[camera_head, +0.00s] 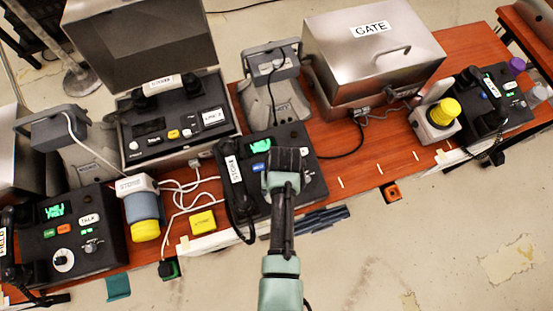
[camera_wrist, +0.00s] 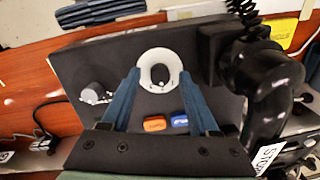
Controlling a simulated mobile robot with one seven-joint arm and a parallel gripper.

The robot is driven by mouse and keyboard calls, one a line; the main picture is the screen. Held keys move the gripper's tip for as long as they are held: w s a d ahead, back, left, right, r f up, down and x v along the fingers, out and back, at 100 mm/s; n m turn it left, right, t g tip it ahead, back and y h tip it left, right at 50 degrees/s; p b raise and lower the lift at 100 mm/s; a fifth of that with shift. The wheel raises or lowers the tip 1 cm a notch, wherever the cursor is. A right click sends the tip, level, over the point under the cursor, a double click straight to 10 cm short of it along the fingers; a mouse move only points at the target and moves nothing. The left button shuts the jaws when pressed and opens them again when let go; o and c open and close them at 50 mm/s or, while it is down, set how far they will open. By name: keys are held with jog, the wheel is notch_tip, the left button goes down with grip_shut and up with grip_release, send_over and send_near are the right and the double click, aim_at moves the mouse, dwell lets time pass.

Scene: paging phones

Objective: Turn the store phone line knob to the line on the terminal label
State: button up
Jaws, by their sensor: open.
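The store phone is a dark box (camera_head: 312,182) with a STORE-labelled handset (camera_head: 233,170) on its left and a green screen (camera_head: 260,145). In the wrist view its face carries a round white dial (camera_wrist: 147,57), a grey knob (camera_wrist: 95,92), and orange (camera_wrist: 155,123) and blue (camera_wrist: 180,120) buttons. I cannot tell for sure which is the line knob. My gripper (camera_head: 285,165) is over this phone; in the wrist view its blue fingers (camera_wrist: 160,77) are open, one on each side of the white dial. Contact is unclear. A white label in the open case reads something like LINE 2 (camera_head: 212,117).
A field phone (camera_head: 105,262) with a green screen is at the left, and another phone (camera_head: 510,118) at the far right. A steel GATE case (camera_head: 375,80) and an open case (camera_head: 180,155) stand behind. A yellow box (camera_head: 203,221) and white cables lie left of the store phone.

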notch_tip(320, 180, up, 13)
jog(key=shift+d, duration=0.45)
jog(key=shift+f, duration=0.1)
